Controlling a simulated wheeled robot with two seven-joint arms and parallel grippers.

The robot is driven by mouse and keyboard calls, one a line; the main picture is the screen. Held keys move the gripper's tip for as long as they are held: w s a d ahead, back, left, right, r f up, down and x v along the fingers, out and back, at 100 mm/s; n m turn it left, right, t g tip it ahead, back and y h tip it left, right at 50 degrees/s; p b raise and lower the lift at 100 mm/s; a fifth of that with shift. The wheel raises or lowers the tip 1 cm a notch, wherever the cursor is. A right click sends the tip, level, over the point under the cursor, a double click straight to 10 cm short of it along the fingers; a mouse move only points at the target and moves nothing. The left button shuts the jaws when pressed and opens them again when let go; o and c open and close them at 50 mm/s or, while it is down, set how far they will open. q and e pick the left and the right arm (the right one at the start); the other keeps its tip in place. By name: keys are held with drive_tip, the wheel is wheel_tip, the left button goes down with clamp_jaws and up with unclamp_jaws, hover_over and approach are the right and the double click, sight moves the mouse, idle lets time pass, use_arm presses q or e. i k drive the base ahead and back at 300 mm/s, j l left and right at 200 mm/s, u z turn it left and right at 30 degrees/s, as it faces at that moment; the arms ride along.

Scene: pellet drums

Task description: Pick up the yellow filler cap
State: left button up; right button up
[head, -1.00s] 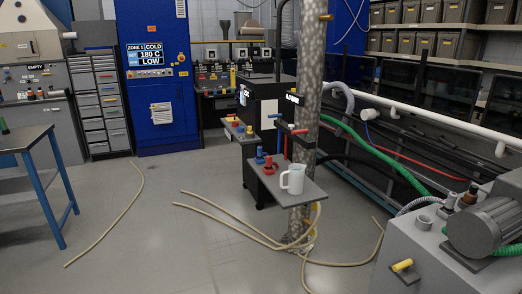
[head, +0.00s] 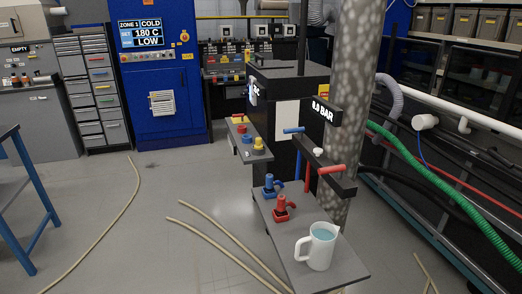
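A small yellow cap (head: 258,143), which looks like the filler cap, sits at the near end of a narrow grey shelf (head: 261,155) on the side of a black machine. A blue cap (head: 247,139) and a red cap (head: 242,129) sit behind it on the same shelf. Another small yellow piece shows at the shelf's far end. Neither of my grippers is in view.
A lower grey shelf (head: 345,268) holds a white jug (head: 316,247) with bluish liquid, a red fitting (head: 284,210) and a blue fitting (head: 269,187). Red and blue handles and a mottled column stand beside it. Hoses (head: 222,240) lie on the floor; open floor is at left.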

sight(259, 146)
drive_tip(key=i+j, duration=0.35)
drive_tip(key=i, duration=0.3)
drive_tip(key=i+j+z, duration=0.1)
drive_tip(key=i+j, duration=0.2)
drive_tip(key=i, duration=0.3)
drive_tip(key=i+j, duration=0.4)
drive_tip(key=i, duration=0.25)
drive_tip(key=i+j+z, duration=0.1)
drive_tip(key=i+j, duration=0.25)
drive_tip(key=i, duration=0.25)
drive_tip(key=i+j, duration=0.4)
drive_tip(key=i, duration=0.2)
